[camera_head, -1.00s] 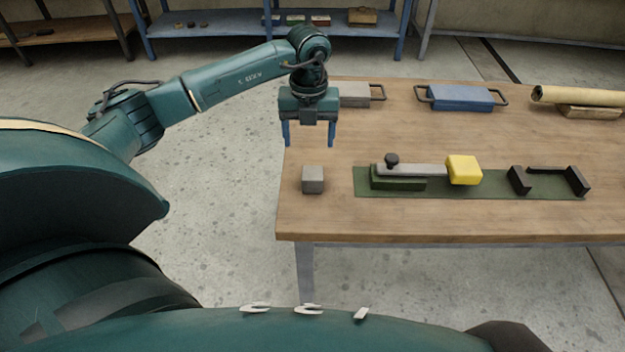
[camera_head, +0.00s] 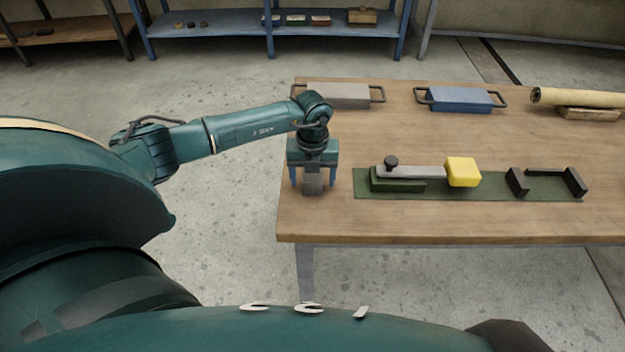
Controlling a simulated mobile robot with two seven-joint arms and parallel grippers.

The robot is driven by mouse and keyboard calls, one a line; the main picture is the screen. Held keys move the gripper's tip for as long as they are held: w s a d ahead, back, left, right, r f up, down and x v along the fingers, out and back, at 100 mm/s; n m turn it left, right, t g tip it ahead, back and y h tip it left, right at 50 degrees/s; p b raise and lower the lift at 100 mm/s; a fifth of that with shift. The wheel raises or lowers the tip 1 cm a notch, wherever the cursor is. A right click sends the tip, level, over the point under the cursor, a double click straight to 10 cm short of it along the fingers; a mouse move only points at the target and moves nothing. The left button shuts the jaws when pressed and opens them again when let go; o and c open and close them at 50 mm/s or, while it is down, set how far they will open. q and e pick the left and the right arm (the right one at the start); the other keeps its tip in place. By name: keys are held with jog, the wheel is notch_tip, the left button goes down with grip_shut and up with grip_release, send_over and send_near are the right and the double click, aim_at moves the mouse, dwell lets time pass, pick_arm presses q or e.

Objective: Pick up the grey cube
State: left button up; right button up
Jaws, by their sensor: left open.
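The grey cube (camera_head: 312,187) stands on the wooden table (camera_head: 420,220) near its left front corner. My left gripper (camera_head: 313,183) points straight down over the cube. Its blue fingers are open, one on the left and one on the right of the cube, with a gap visible on each side. The gripper body hides the upper part of the cube. My right gripper is not in view.
Right of the cube lies a green mat (camera_head: 490,188) with a grey lever on a green block, a yellow block (camera_head: 462,171) and a black bracket (camera_head: 547,180). Behind are a grey handled block (camera_head: 345,95), a blue handled block (camera_head: 459,98) and a cream roll (camera_head: 580,97).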

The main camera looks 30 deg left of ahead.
pick_arm(q)
jog(key=shift+c, duration=0.4)
jog(key=shift+r, duration=0.1)
jog(key=c, duration=1)
